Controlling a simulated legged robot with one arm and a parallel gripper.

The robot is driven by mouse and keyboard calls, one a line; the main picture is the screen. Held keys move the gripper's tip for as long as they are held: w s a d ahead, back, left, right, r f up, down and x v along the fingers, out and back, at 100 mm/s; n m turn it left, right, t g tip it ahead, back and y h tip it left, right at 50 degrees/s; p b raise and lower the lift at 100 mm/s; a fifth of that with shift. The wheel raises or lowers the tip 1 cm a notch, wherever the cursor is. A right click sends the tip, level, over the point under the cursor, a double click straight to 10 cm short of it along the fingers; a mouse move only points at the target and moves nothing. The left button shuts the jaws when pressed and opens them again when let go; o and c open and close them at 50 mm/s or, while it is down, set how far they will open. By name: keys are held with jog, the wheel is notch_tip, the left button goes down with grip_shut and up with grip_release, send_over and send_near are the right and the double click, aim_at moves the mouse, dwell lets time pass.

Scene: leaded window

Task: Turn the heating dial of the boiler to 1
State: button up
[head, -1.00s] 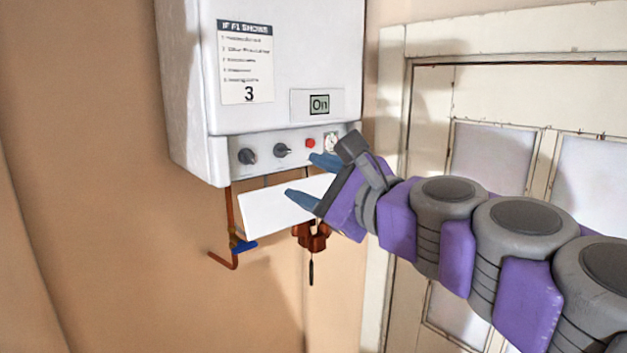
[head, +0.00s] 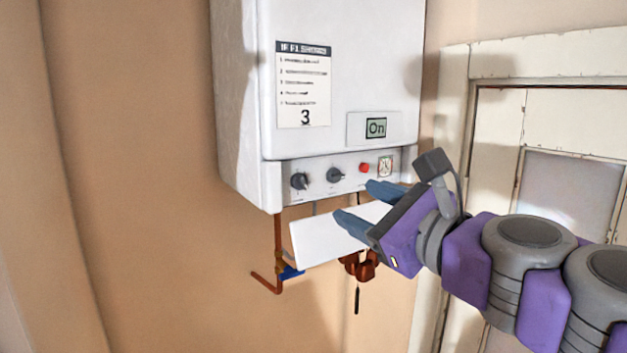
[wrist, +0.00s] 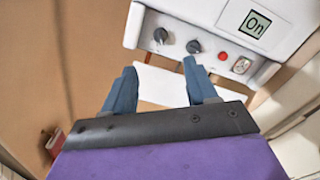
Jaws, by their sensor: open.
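The white boiler (head: 345,75) hangs on the wall, with a control strip along its lower front. The strip has a left dark dial (head: 299,181) and a second dark dial (head: 335,175). Both dials also show in the wrist view, the left one (wrist: 160,36) and the second one (wrist: 194,46). The dial markings are too small to read, so I cannot tell which is the heating dial. My gripper (head: 358,205) is open and empty, in front of and below the strip. In the wrist view its fingers (wrist: 158,92) point toward the dials, apart from them.
A red button (head: 364,168) and a small gauge (head: 385,166) sit right of the dials. A display (head: 376,127) reads "On". A white flap (head: 315,243) hangs below the strip, near my fingers. Copper pipe (head: 278,240) with a blue valve handle (head: 291,272) is underneath. A door frame (head: 455,130) stands right.

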aim_at(302, 180)
jog(key=x, duration=1.6)
jog(key=shift+s+f+p, duration=0.1)
jog(key=shift+p, duration=0.2)
jog(key=c, duration=1)
